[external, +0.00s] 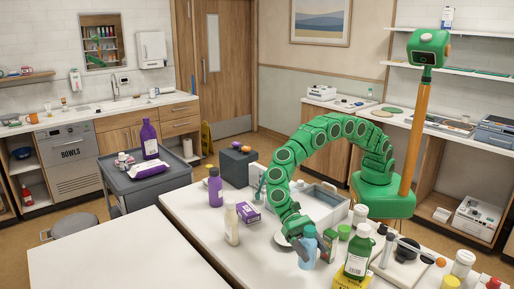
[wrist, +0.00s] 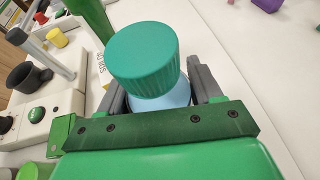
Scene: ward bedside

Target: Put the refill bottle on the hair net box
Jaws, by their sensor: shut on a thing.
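The refill bottle, light blue with a ribbed teal cap, is at the front of the white table in the external view (external: 307,249). It fills the middle of the wrist view, cap towards the camera (wrist: 145,52). My gripper (external: 298,240) is shut on it, with a grey finger on each side of its body below the cap. I cannot tell whether its base touches the table. A small purple and white box (external: 248,212), seemingly the hair net box, lies to the left and farther back on the table. Nothing shows on its top.
A cream bottle (external: 231,224) stands beside the box, with a purple bottle (external: 215,188) behind. A white tub (external: 318,203) is behind my gripper. A large green bottle (external: 357,254) and several small containers crowd the right. The front left table surface (external: 120,250) is clear.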

